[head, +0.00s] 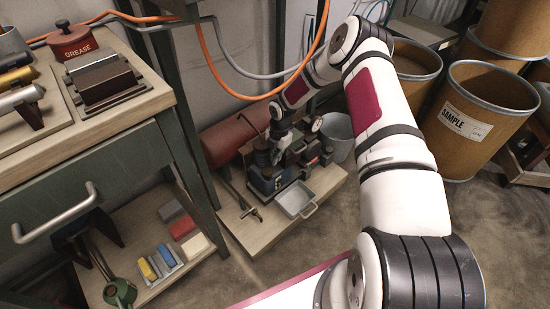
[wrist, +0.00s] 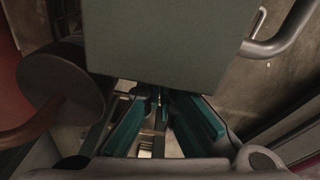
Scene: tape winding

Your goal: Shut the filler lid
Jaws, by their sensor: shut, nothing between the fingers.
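A small dark and blue machine (head: 268,183) stands on a low wooden board beside the bench. My gripper (wrist: 158,98) reaches down at the machine, its teal fingers shut and empty. In the head view my arm's end is over the machine's back part, and its fingers are hard to make out. In the wrist view a flat grey-green block (wrist: 165,45) covers the upper middle, close to the fingertips. A dark round disc (wrist: 60,90) with a brown rod is at the left. I cannot tell which part is the filler lid, or whether it is open.
A metal tray (head: 295,200) sits at the machine's front, a grey bucket (head: 338,133) behind right, and a red tank (head: 235,140) behind left. The green-legged bench (head: 100,160) stands left, fibre drums (head: 487,115) right. An orange hose (head: 222,75) hangs nearby. Floor in front is clear.

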